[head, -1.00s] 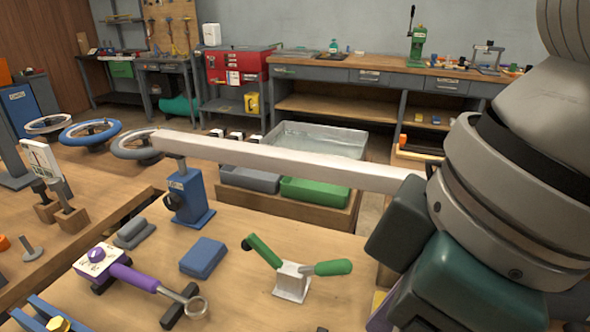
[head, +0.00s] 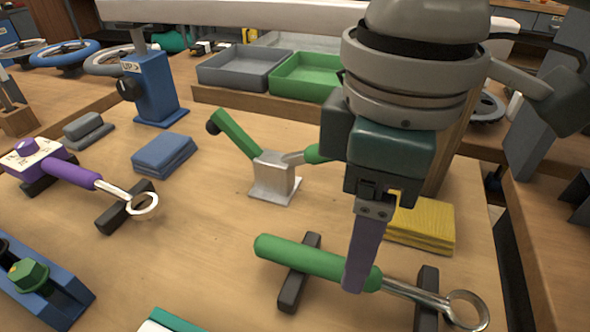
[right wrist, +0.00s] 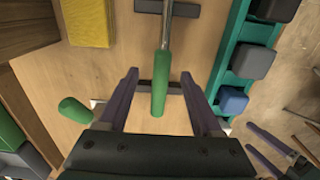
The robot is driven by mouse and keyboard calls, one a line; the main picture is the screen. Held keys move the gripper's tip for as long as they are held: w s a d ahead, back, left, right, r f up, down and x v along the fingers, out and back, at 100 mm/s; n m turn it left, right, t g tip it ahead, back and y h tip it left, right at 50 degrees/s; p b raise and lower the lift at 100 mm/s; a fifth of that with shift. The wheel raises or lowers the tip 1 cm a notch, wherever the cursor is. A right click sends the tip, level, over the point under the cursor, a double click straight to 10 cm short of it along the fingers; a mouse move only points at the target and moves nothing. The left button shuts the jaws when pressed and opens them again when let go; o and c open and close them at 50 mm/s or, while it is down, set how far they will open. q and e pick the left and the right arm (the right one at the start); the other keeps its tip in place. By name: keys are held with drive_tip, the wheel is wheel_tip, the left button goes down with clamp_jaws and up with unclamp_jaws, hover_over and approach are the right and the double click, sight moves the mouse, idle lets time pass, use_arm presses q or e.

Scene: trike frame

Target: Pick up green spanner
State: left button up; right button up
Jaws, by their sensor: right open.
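The green spanner (head: 315,259) lies across two dark rests on the bench, its green handle to the left and its metal ring end to the right. My right gripper (head: 362,275) is open, with its purple fingers pointing down at the handle. In the right wrist view, the green handle (right wrist: 160,92) lies between the two spread fingers (right wrist: 158,82), apart from both. Purple finger-like parts, apparently of my left gripper (right wrist: 262,142), show at the lower right there. Their opening is unclear, and the left gripper is absent from the head view.
A metal block with green handles (head: 272,178) stands behind the spanner. A folded yellow cloth (head: 425,224) lies behind its right part. A purple-handled spanner (head: 75,174) lies at left. A teal rack (right wrist: 228,60) with several blocks stands close beside the spanner.

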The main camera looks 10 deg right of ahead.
drive_tip(key=f, duration=0.3)
drive_tip(key=shift+a+b, duration=0.4)
drive_tip(key=shift+f, duration=0.55)
clamp_jaws()
drive_tip(key=shift+r, duration=0.1)
idle(0.4)
